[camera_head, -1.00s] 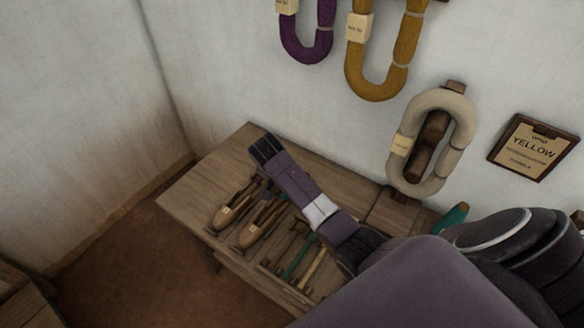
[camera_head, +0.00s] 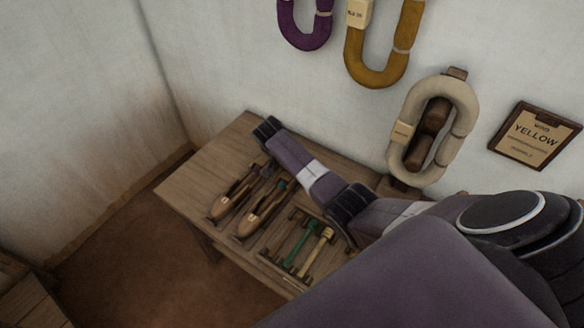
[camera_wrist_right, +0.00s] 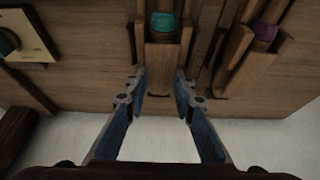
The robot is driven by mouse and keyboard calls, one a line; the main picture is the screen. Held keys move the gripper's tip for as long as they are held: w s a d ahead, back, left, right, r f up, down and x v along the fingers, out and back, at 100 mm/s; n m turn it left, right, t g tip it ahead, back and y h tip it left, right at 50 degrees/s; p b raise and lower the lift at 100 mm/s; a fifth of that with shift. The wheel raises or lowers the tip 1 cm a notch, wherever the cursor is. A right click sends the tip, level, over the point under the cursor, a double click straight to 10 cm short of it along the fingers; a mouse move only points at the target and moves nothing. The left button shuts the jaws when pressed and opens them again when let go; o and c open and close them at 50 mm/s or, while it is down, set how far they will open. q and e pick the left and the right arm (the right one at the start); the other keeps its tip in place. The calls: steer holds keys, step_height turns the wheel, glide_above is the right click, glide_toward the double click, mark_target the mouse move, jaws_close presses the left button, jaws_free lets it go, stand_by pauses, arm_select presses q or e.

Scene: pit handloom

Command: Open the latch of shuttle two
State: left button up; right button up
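Two wooden boat-shaped shuttles lie side by side on the bench: a left shuttle (camera_head: 230,196) and a right shuttle (camera_head: 258,216), each with a small pale label too small to read. In the right wrist view, a shuttle with a teal thread (camera_wrist_right: 163,24) lies straight ahead of my gripper, and one with a purple thread (camera_wrist_right: 266,32) lies to the right. My right gripper (camera_wrist_right: 160,77) is open and empty, its fingertips near the teal-threaded shuttle's end, apart from each other. In the head view its fingers are hidden. No latch can be made out. My left gripper is not in view.
A wooden bench (camera_head: 203,168) stands against the wall. A green spool (camera_head: 298,246) and a yellow spool (camera_head: 319,249) lie in a rack right of the shuttles. A cream yarn hank (camera_head: 463,117) and a "YELLOW" card (camera_head: 535,135) hang on the wall.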

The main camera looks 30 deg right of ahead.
steer(key=shift+c, duration=0.6)
jaws_close()
